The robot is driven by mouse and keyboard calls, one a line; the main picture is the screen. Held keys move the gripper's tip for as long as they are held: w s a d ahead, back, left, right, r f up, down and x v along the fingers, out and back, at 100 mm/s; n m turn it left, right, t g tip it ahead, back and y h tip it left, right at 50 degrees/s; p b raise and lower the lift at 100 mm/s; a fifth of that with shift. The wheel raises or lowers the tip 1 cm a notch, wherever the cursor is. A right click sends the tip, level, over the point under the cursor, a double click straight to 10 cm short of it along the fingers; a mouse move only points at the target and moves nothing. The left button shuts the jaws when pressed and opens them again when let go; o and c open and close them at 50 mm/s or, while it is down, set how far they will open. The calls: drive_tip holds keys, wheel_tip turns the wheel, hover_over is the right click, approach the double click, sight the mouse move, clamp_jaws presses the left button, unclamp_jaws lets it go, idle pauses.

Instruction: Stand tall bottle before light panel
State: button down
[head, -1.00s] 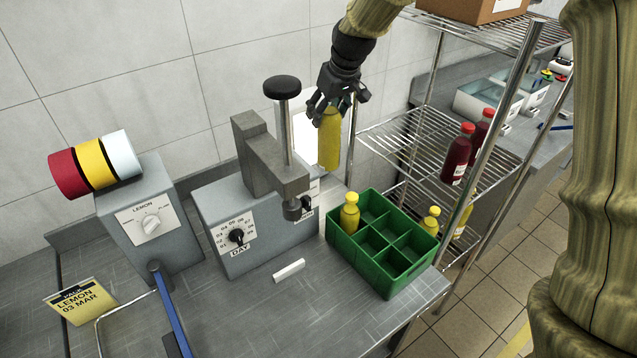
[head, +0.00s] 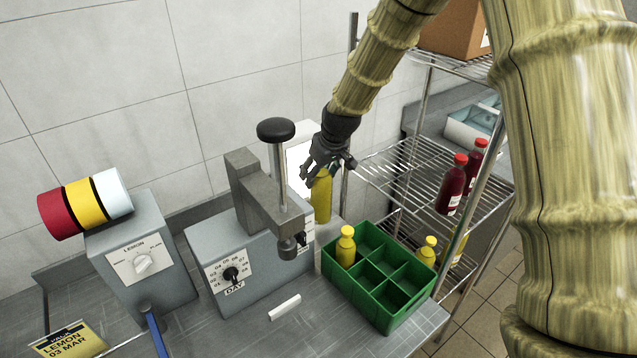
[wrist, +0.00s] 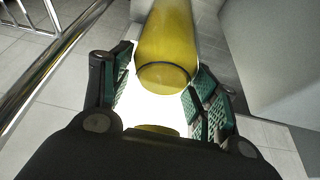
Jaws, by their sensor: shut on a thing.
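The tall yellow bottle (head: 322,199) hangs upright below my gripper (head: 324,172), which is shut on its upper part. In the wrist view the yellow bottle (wrist: 167,40) runs between the two green-padded fingers of my gripper (wrist: 160,90). The bright white light panel (head: 298,166) stands behind the bottle and the press machine, partly hidden by them and by my gripper. The panel's glow (wrist: 150,105) also shows behind the bottle in the wrist view. The bottle's base is close to the bench top; I cannot tell whether it touches.
A green divided crate (head: 385,318) with a short yellow bottle (head: 345,248) stands just in front. The grey press machine (head: 245,255) is close on the left. A wire shelf (head: 410,172) with red bottles (head: 452,185) is on the right.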

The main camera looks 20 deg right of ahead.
wheel_tip(320, 180, down, 2)
drive_tip(key=shift+w+a+f+p, duration=0.15)
drive_tip(key=shift+f+p, duration=0.1)
drive_tip(key=shift+p, duration=0.2)
drive_tip(key=shift+f, duration=0.9)
drive_tip(key=shift+c, duration=2.1)
unclamp_jaws()
drive_tip(key=shift+b+v, duration=1.45)
drive_tip(key=shift+v, duration=4.7)
